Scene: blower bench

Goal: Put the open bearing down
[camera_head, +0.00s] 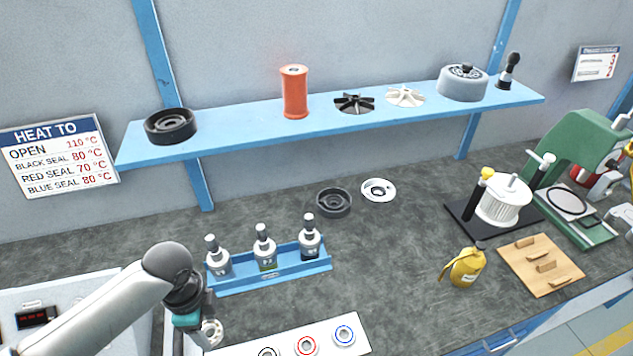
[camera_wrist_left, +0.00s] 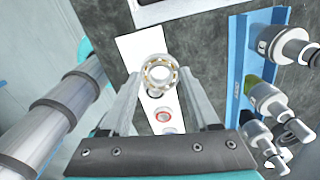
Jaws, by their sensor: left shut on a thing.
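The open bearing (camera_wrist_left: 147,72), a bare metal ring with visible balls, is held between the fingertips of my left gripper (camera_wrist_left: 158,80). In the head view, my left gripper (camera_head: 198,322) is at the lower left with the bearing (camera_head: 212,332) at its tip, beside the left end of a white strip (camera_head: 325,331). Bearings with black (camera_head: 268,353), red (camera_head: 306,346) and blue (camera_head: 344,335) rings sit on the strip. The bearing appears raised above the strip, though the exact gap cannot be told. My right gripper is out of view.
A blue rack (camera_head: 270,283) with several bottles stands just behind the strip. A white device with a red display (camera_head: 38,316) is at the lower left. A wall sign (camera_head: 60,158) lists temperatures.

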